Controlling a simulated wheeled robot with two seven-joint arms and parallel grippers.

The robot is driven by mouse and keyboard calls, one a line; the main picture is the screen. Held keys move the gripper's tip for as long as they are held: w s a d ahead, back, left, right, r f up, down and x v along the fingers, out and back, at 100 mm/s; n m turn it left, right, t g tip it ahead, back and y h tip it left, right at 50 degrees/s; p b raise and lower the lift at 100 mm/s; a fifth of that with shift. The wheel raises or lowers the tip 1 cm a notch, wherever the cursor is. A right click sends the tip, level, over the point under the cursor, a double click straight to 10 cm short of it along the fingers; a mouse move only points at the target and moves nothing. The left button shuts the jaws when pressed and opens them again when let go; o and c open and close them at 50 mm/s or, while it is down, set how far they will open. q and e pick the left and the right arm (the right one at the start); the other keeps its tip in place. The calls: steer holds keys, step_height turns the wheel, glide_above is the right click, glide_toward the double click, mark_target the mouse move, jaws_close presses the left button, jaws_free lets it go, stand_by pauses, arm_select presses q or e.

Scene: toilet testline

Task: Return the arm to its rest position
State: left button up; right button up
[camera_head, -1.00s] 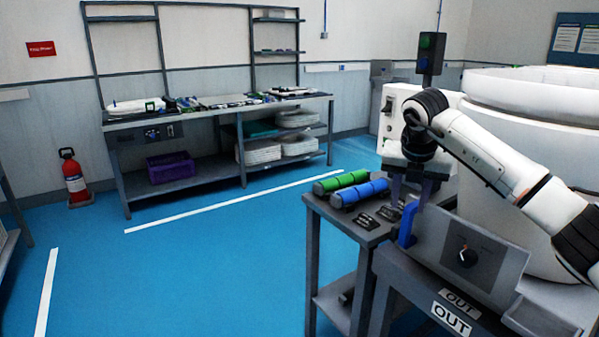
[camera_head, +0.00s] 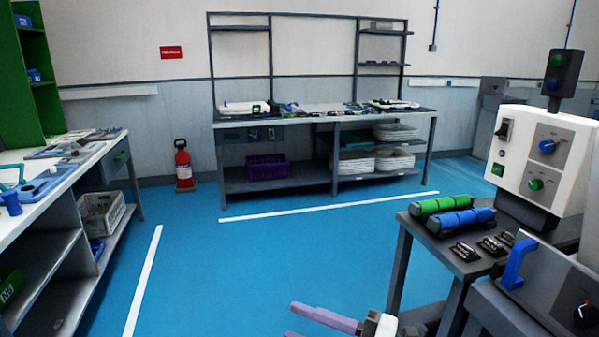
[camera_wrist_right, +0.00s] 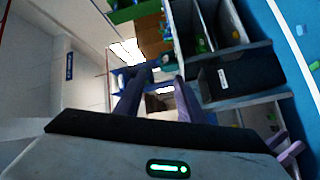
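My right gripper (camera_head: 300,319) shows at the bottom edge of the head view, its purple fingers pointing left. The lower finger is mostly cut off, and the arm behind it is out of view. In the right wrist view the two fingers (camera_wrist_right: 155,92) stand apart with nothing between them, so the gripper is open and empty. My left gripper is not in the head view. Purple fingers (camera_wrist_right: 283,145) at the right edge of the right wrist view look like those of my left gripper; they appear apart.
A dark side table (camera_head: 462,262) at right holds a green cylinder (camera_head: 440,204) and a blue cylinder (camera_head: 460,220). A white control box (camera_head: 540,160) stands behind it. A workbench (camera_head: 40,190) is at left, another (camera_head: 325,119) at the back wall. Blue floor between is clear.

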steer(key=s+d+f+m+t+h, duration=0.2)
steer(key=d+f+m+t+h, duration=0.3)
steer(key=m, duration=0.4)
steer(key=s+d+f+m+t+h, duration=0.25)
steer(key=d+f+m+h, duration=0.25)
steer(key=f+m, duration=0.35)
steer(key=s+d+f+m+g+h, duration=0.2)
steer(key=s+f+m+g, duration=0.1)
steer(key=s+f, duration=0.4)
steer(key=s+d+f+m+g+h, duration=0.2)
steer(key=s+f, duration=0.4)
steer(key=s, duration=0.4)
steer(key=shift+s+d+f+m+g, duration=0.3)
steer(key=shift+d+f+m+g, duration=0.1)
steer(key=shift+m+g, duration=0.45)
steer(key=shift+c, duration=0.6)
